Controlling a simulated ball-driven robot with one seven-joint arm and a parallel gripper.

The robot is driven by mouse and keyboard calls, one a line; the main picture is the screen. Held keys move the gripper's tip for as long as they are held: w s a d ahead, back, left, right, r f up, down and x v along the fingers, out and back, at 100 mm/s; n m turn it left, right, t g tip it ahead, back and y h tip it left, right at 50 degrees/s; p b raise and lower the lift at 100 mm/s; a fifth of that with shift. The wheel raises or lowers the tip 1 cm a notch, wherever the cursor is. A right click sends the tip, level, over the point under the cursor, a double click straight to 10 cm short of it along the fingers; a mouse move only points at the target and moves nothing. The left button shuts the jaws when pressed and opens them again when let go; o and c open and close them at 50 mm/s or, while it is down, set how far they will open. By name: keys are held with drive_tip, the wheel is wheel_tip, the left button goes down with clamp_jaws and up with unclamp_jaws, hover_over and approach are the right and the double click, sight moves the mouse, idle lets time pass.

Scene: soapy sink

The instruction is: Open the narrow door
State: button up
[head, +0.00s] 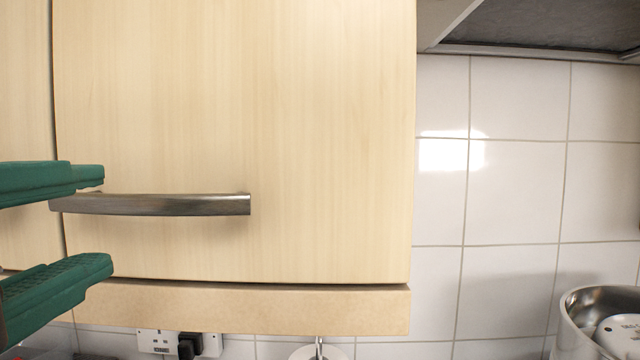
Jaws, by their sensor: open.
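The narrow door (300,120) is a pale wood cabinet door in the head view, and it looks closed. Its metal bar handle (170,204) runs level across the lower left of the door. My gripper (105,222) enters from the left edge with two green fingers, one above and one below the left end of the handle. The fingers are open and apart, and the handle's left end shows between them in the picture. I cannot tell how far they are from the handle in depth. The rest of my gripper is out of frame.
Another pale wood panel (25,90) is at the left, beyond a thin gap. White tiled wall (515,190) is at the right. A metal pot (580,325) stands at the lower right. A socket with a black plug (188,345) is below the cabinet. A dark hood (550,25) is at the upper right.

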sight(137, 207)
drive_tip(key=w+p, duration=0.2)
drive_tip(key=w, duration=0.5)
drive_tip(key=shift+w+a, duration=0.1)
drive_tip(key=shift+a, duration=0.1)
clamp_jaws()
idle(0.4)
